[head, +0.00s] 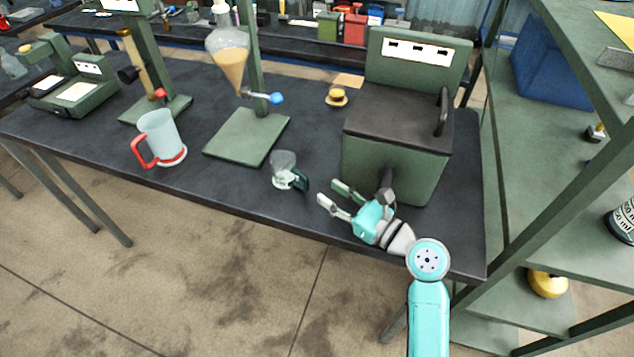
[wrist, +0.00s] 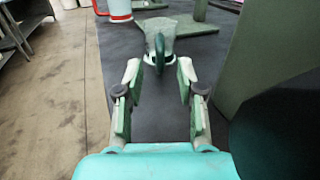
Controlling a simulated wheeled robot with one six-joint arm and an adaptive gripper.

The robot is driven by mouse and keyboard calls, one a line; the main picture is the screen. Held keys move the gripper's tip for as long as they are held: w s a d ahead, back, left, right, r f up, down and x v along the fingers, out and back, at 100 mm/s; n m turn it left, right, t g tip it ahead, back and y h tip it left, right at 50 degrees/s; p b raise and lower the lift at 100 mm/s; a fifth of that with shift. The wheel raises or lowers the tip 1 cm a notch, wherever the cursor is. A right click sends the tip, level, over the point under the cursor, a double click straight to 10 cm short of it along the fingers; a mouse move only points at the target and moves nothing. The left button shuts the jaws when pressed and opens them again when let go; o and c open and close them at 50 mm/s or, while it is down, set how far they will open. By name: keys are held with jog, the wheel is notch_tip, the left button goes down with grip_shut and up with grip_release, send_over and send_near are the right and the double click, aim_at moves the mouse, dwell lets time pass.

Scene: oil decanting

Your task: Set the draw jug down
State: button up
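A small clear jug (head: 282,163) with a dark green handle (head: 299,181) stands upright on the dark bench top near its front edge. In the wrist view the small jug (wrist: 160,27) is straight ahead, with its green handle (wrist: 160,53) facing me. My gripper (head: 328,191) is open and empty, low over the bench to the right of this jug. In the wrist view its fingertips (wrist: 159,72) are spread, with the handle just beyond and between them. A larger frosted jug (head: 160,135) with a red handle stands upright further left. Neither jug is held.
A green boxy machine (head: 395,160) with a black lever stands close behind my gripper. A stand (head: 248,137) holds a glass funnel (head: 229,65) of amber liquid with a blue-knobbed tap. A small yellow-topped item (head: 337,97) sits behind.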

jog(key=shift+v, duration=1.55)
